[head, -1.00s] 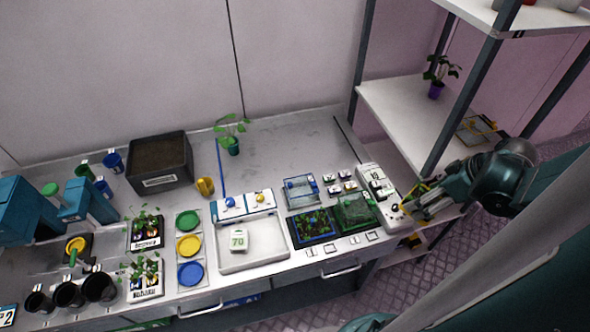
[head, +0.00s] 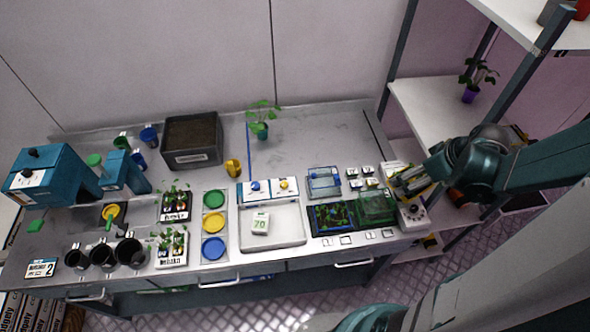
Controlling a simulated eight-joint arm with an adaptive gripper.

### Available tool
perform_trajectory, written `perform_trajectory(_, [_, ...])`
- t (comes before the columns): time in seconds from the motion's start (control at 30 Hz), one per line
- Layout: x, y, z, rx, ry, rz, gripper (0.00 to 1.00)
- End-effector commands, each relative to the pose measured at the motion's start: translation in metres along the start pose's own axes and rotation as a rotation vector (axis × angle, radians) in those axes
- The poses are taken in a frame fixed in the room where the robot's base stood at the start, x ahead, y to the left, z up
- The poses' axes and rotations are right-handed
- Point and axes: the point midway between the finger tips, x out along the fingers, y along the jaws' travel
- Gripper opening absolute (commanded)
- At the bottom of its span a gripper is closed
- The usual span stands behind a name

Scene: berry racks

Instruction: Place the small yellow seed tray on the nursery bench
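My gripper (head: 404,181) is over the right end of the long grey bench (head: 330,133), beside a white device with a round dial (head: 413,214). Thin yellow edges (head: 400,171) show at its fingertips. They may belong to the small yellow seed tray, but the fingers and the device crowd the view. I cannot tell whether the fingers are closed on it. The back right part of the bench is bare, apart from a potted seedling (head: 262,130), with a blue strip (head: 248,146) at its left.
A white tray (head: 283,239), a blue-lidded box (head: 324,182), a green clear box (head: 376,208) and several small labelled pots crowd the bench front. A dark soil bin (head: 190,157) stands at back left. A shelf rack (head: 430,112) rises at the right.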

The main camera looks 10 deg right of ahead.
Motion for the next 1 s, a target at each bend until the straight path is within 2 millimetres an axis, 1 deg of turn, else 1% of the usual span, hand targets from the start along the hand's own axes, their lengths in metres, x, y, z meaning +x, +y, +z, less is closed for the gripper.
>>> perform_trajectory(0.03, [0.009, 0.003, -0.01, -0.017, 0.0, -0.007, 0.58])
perform_trajectory(0.2, [0.028, 0.012, -0.046, -0.067, 0.001, -0.028, 0.58])
perform_trajectory(0.5, [0.065, 0.017, -0.113, -0.153, 0.001, -0.063, 0.58])
perform_trajectory(0.77, [0.099, 0.012, -0.173, -0.228, 0.002, -0.095, 0.58])
perform_trajectory(1.0, [0.132, -0.002, -0.229, -0.296, 0.002, -0.123, 0.58])
